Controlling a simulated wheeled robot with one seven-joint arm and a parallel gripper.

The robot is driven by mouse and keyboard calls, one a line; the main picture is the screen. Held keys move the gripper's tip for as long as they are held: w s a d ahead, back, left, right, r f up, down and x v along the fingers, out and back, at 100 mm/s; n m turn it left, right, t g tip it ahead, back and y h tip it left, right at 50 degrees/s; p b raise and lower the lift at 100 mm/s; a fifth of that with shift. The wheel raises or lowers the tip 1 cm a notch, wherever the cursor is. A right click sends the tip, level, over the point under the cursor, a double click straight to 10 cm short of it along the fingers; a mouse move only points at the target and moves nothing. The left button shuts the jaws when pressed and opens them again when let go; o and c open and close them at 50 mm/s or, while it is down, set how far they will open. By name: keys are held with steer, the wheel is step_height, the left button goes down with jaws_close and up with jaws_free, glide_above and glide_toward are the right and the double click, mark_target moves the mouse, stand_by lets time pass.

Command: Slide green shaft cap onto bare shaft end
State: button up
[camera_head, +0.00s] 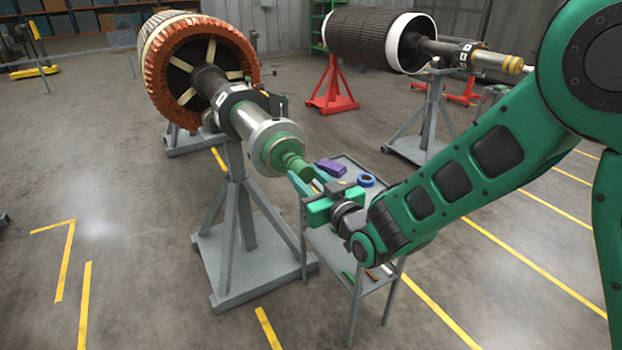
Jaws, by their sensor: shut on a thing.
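The near rotor (200,65) has an orange winding ring and rests on a grey stand (235,225). Its shaft (250,122) points toward the lower right and ends in a wide silver collar. The green cap (284,156) is at the shaft's end, in line with it and against or very close to the collar's face. I cannot tell how far it is over the shaft. My gripper (303,182) is shut on the cap's narrow outer end. The fingertips are partly hidden by the cap and the gripper body.
A grey cart (345,268) stands under my gripper, with a purple block (330,168) and a blue tape roll (366,180) on top. A second rotor (365,38) stands behind on red and grey stands.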

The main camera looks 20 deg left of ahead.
steer(key=shift+w+a, duration=0.4)
steer(key=shift+a, duration=0.1)
stand_by(0.6)
steer(key=o, duration=1.5)
steer(key=shift+c, duration=0.2)
steer(key=v, duration=0.9)
steer(key=shift+w+d, duration=0.1)
steer(key=shift+d, duration=0.05)
stand_by(0.6)
